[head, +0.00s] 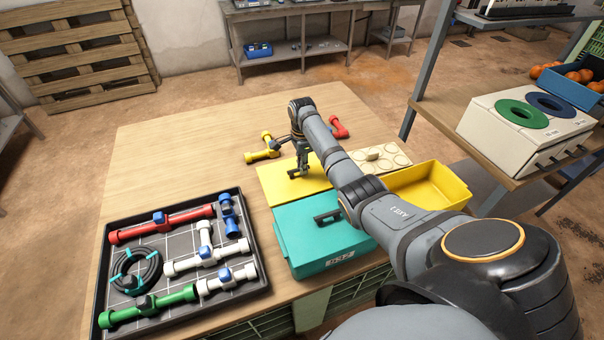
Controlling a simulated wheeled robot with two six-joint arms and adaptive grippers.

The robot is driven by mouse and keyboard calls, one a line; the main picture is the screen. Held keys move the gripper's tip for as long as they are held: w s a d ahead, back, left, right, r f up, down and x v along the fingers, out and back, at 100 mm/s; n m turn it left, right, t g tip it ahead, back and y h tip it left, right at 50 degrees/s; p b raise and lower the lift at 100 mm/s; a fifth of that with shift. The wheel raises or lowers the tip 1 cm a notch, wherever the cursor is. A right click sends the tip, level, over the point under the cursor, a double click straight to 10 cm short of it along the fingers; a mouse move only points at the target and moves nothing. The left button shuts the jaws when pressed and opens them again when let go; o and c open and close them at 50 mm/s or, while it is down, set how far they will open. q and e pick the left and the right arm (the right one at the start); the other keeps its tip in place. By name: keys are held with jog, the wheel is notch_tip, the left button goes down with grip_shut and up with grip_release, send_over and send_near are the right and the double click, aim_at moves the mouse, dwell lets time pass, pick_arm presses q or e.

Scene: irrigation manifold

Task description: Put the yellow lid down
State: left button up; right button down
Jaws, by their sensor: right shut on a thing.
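The yellow lid (276,186) is a flat panel behind the teal box in the head view. My right gripper (299,170) points down at the lid's dark handle and is shut on it. The lid looks level and low over the table; I cannot tell whether it touches the surface. My right arm hides part of the lid's right side. An open yellow bin (455,187) stands to the right, partly behind my arm. My left gripper is not in view.
A teal box with a dark-handled lid (300,236) stands in front. A black tray (193,318) of pipes and a hose coil lies at left. The table's back left is clear.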

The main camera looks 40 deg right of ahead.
notch_tip(320, 180, down, 4)
jog(key=shift+r, duration=0.25)
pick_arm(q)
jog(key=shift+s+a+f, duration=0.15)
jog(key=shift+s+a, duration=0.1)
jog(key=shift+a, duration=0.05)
pick_arm(e)
jog(key=shift+f, duration=0.1)
jog(key=c, duration=1.3)
grip_release()
jog(key=shift+f, duration=0.1)
jog(key=shift+c, duration=0.2)
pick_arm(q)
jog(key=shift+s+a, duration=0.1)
pick_arm(e)
notch_tip(320, 180, up, 12)
jog(key=shift+r, duration=0.2)
